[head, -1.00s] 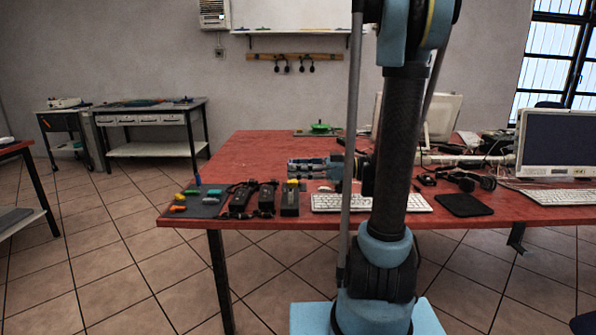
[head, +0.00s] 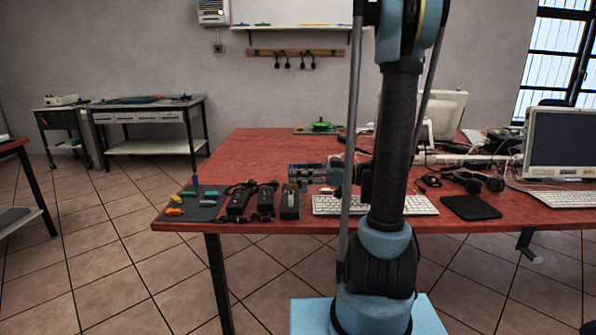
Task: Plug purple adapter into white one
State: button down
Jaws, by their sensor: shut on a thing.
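My gripper (head: 298,172) reaches left over the red table, above the black power bricks. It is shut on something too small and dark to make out. On the dark grey mat (head: 187,213) at the table's left corner lie several small coloured pieces: a green one (head: 211,193), an orange one (head: 174,211) and a blue one (head: 195,180) standing up at the back. A pale piece (head: 207,202) is near the middle of the mat; I cannot tell if it is the white adapter. I cannot make out the purple adapter.
Black power bricks with cables (head: 238,201) stand between the mat and a white keyboard (head: 345,204). A black mouse pad (head: 470,207), headphones and a monitor (head: 558,142) are at the right. The red table (head: 255,151) is clear at its back left.

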jog(key=shift+f, duration=1.15)
jog(key=shift+s+r, duration=0.1)
jog(key=shift+r, duration=0.05)
dwell(1.8)
notch_tip(320, 180, up, 8)
dwell(1.4)
